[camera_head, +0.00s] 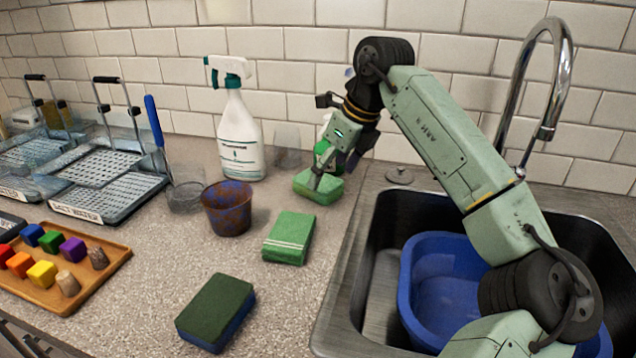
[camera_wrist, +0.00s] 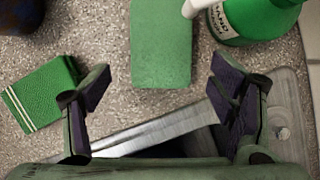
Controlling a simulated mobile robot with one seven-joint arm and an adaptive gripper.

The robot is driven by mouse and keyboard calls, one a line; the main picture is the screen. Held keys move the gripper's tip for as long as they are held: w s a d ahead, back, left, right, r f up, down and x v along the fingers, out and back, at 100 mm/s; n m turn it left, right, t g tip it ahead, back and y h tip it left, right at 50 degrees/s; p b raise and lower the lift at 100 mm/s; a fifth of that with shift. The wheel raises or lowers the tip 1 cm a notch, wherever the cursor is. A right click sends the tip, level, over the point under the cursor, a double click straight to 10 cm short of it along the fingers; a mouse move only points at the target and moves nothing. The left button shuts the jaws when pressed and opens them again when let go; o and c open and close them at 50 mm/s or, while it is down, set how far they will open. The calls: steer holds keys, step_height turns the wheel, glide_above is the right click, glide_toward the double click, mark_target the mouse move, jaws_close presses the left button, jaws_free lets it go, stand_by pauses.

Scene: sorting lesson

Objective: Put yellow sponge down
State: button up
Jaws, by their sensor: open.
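No sponge in view looks yellow. A light green sponge (camera_head: 319,187) lies on the counter beside the sink, below my gripper (camera_head: 333,172). In the wrist view the same sponge (camera_wrist: 161,42) sits beyond and between the spread fingers of my gripper (camera_wrist: 162,92). A dark green and blue sponge (camera_head: 216,311) lies at the front.
A green hand soap bottle (camera_wrist: 247,20) stands close right of the light green sponge. The sink (camera_head: 375,250) holds a blue tub (camera_head: 420,300). A rusty cup (camera_head: 228,222), white spray bottle (camera_head: 239,140) and wooden block tray (camera_head: 100,285) stand left.

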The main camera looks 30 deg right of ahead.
mark_target(325, 182)
steer(key=shift+p+x, duration=0.3)
steer(key=shift+x, duration=1.45)
steer(key=shift+c, duration=0.2)
steer(key=c, duration=0.9)
steer(key=shift+o, duration=0.2)
steer(key=shift+r, duration=0.1)
